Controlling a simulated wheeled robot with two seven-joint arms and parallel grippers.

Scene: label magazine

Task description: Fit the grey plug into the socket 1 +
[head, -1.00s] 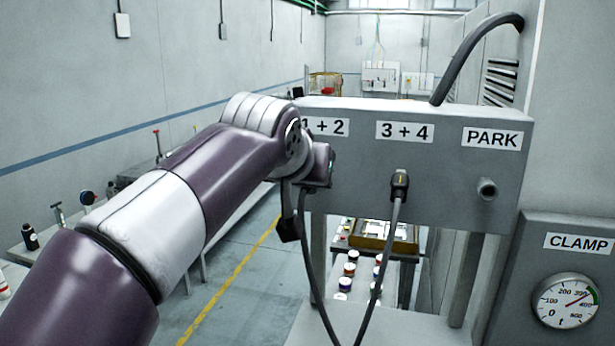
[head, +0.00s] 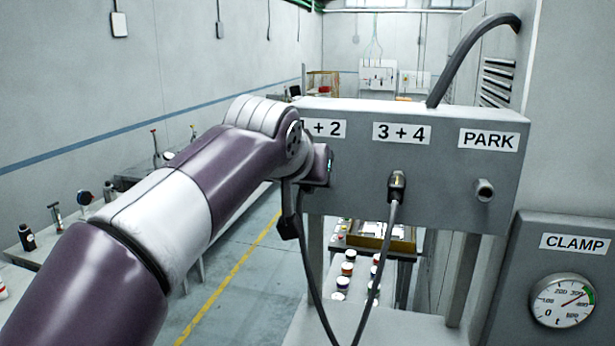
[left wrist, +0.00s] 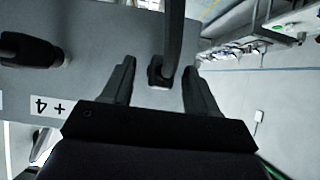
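The grey panel (head: 450,185) carries the labels 1 + 2 (head: 325,129), partly covered by my left arm, and 3 + 4 (head: 401,133). A dark plug (head: 397,183) sits below the 3 + 4 label, its cable hanging down; it shows at the left of the left wrist view (left wrist: 30,50). My left gripper (head: 292,215) is below the 1 + 2 label, hiding the socket there. In the left wrist view, my left gripper (left wrist: 160,72) is open, with a dark plug (left wrist: 158,76) and its thick cable between the fingers, gaps on both sides. Whether this plug is seated cannot be told.
A CLAMP box with a gauge (head: 562,300) is at lower right. A thick cable (head: 465,55) arches above the panel. A bench with bottles (head: 28,238) runs along the left wall.

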